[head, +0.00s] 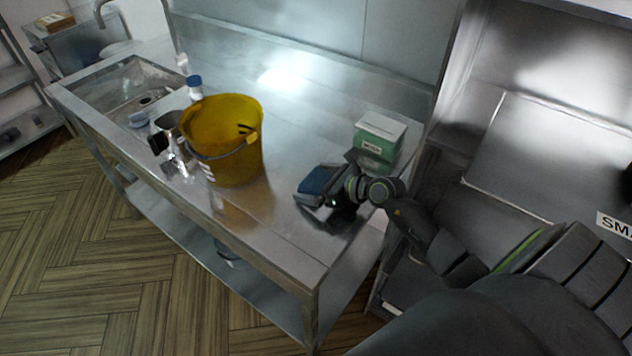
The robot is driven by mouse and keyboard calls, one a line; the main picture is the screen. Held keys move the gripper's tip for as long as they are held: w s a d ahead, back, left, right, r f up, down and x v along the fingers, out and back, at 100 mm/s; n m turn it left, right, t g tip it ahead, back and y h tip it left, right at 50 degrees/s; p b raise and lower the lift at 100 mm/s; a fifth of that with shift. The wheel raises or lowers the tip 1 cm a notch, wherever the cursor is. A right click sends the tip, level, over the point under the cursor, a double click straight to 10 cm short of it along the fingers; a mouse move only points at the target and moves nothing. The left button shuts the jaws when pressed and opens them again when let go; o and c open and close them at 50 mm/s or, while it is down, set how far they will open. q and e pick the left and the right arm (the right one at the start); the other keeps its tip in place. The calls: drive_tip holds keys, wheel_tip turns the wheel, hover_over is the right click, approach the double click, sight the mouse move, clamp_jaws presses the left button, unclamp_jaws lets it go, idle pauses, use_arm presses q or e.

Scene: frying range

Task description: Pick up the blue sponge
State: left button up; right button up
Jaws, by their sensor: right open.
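The blue sponge (319,179) lies on the steel counter, right of the yellow bucket. My right gripper (316,184) reaches it from the right. Its jaws are open, with one finger on the near side of the sponge and the other on the far side. The gripper body hides the right end of the sponge. I cannot tell whether the fingers touch it. My left gripper is not in view.
A yellow bucket (222,150) stands mid-counter. A green and white box (379,139) stands just behind my right gripper. A blue-capped bottle (195,88) and small metal items (175,157) are left of the bucket, near the sink (128,84). The counter's front right (280,240) is clear.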

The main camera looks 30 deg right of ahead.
drive_tip(key=shift+w+a+f, duration=0.1)
drive_tip(key=c, duration=0.9)
